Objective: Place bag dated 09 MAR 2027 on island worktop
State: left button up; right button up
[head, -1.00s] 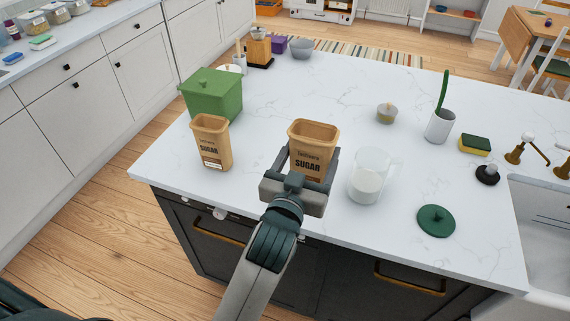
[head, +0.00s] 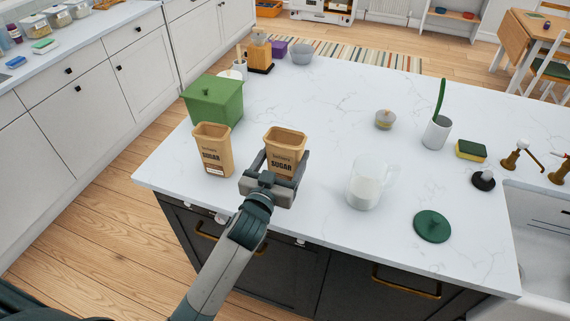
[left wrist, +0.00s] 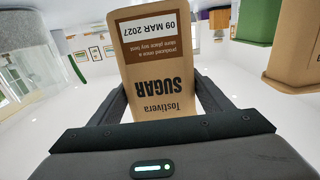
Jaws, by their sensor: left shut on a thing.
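My left gripper (head: 275,172) is shut on a tan paper sugar bag (head: 286,138) over the front part of the white island worktop (head: 330,110). In the left wrist view the held bag (left wrist: 155,75) appears upside down, its label reading 09 MAR 2027, with a gripper finger on each side. A second tan sugar bag (head: 212,145) stands upright on the worktop to the left, close beside the held one; its date is too small to read. I cannot tell whether the held bag's base touches the worktop. My right gripper is not in view.
A green lidded bin (head: 214,103) stands behind the second bag. A small jar (head: 385,119) stands farther back. The worktop's middle is clear.

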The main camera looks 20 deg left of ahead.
aim_at(282, 173)
pick_arm(q)
notch_tip(282, 173, down, 2)
jog(key=shift+f+p, duration=0.1)
jog(key=shift+p, duration=0.35)
jog(key=shift+f+p, duration=0.4)
jog(key=shift+f, duration=0.3)
jog(key=shift+f, duration=0.2)
jog(key=o, duration=1.3)
jog(key=shift+b, duration=0.3)
